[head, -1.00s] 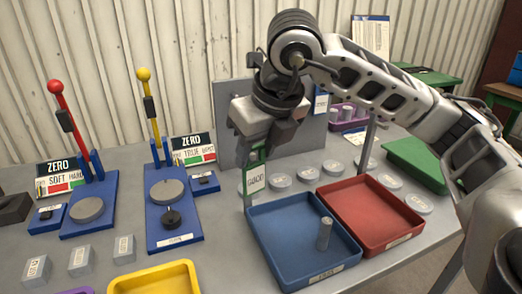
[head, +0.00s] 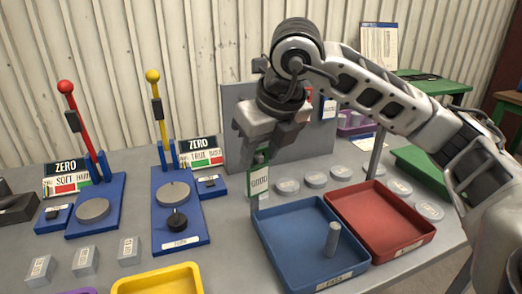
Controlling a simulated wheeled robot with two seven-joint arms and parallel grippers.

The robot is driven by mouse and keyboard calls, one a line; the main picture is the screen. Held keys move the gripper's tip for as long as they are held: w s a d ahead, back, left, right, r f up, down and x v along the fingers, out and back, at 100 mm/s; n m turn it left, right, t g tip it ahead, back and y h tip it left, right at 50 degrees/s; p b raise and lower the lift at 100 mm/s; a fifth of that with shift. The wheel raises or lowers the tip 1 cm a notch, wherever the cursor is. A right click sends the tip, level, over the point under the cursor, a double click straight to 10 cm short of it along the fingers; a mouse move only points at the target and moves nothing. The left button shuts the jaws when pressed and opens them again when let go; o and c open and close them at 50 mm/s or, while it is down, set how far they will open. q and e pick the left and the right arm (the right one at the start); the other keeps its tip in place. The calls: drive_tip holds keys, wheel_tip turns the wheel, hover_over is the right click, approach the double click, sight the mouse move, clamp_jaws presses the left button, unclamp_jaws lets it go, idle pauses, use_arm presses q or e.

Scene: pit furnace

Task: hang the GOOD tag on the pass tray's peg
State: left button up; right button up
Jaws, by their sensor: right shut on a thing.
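The GOOD tag (head: 259,181), white with a green edge, hangs upright below my right gripper (head: 262,152). That gripper is shut on the tag's top end. The blue pass tray (head: 283,259) is below and to the right of the tag. A grey upright peg (head: 254,205) at the tray's back left corner shows just under the tag. Its upper part is hidden behind the tag and gripper, so I cannot tell whether the tag's hole is around it. A grey cylinder (head: 332,238) stands in the tray. My left gripper is out of view.
A red tray (head: 385,245) adjoins the blue tray on the right. Several grey discs (head: 315,180) lie behind them. Two blue lever testers (head: 180,238) stand to the left, with a yellow tray (head: 158,283) in front. A grey upright panel (head: 235,120) stands behind the gripper.

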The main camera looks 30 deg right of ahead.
drive_tip(key=o, duration=1.3)
drive_tip(key=shift+c, duration=0.2)
use_arm(q)
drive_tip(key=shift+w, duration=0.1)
drive_tip(key=p, duration=0.1)
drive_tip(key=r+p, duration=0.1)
drive_tip(key=p, duration=0.1)
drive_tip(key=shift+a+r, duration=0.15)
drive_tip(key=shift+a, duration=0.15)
use_arm(e)
drive_tip(key=v, duration=1.6)
